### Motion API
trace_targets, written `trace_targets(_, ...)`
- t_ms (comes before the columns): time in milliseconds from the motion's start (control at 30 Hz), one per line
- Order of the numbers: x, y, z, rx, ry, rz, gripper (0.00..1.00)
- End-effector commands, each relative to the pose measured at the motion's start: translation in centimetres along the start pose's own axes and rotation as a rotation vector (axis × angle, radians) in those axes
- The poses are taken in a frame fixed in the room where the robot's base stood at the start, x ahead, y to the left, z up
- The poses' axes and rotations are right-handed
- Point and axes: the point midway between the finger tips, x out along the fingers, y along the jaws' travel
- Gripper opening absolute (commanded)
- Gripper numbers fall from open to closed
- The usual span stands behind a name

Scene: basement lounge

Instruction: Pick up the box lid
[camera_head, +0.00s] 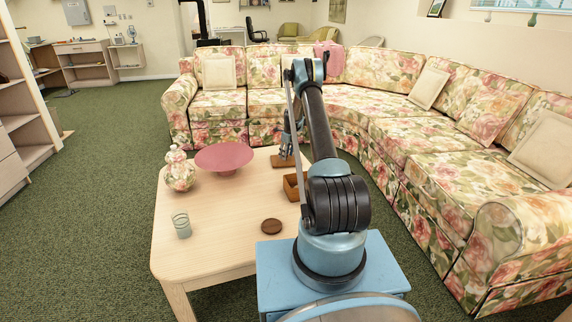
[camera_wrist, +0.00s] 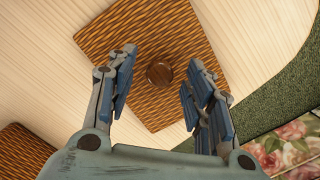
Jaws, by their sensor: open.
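The box lid (camera_wrist: 165,35) is a square brown woven panel with a round dark knob (camera_wrist: 159,74) at its middle. It lies flat on the pale wood table and fills the middle of the wrist view. In the head view the lid (camera_head: 283,161) is partly hidden behind my arm. My gripper (camera_wrist: 161,58) is open above the lid, with a finger on either side of the knob and nothing held. In the head view my gripper (camera_head: 291,138) is small and partly hidden by the arm. An open brown box (camera_head: 291,188) stands nearer on the table, partly covered by my arm.
The table (camera_head: 215,245) also holds a pink bowl (camera_head: 224,157), a floral jar (camera_head: 178,171), a striped glass (camera_head: 181,226) and a dark round disc (camera_head: 271,226). A floral sectional sofa (camera_head: 425,145) wraps the far and right sides. Green carpet is free at left.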

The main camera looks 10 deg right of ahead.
Motion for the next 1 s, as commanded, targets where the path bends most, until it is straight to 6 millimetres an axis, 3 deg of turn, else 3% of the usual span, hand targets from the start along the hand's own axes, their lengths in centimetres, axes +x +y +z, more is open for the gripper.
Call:
trace_targets(267, 0.7, 0.0, 0.0, 0.0, 0.0, 0.0, 0.47)
trace_targets(500, 0.7, 0.0, 0.0, 0.0, 0.0, 0.0, 0.0)
trace_targets(833, 0.6, 0.0, 0.0, 0.0, 0.0, 0.0, 0.0)
trace_targets(1000, -0.9, 0.0, 0.2, 0.0, 0.0, 0.0, 0.0)
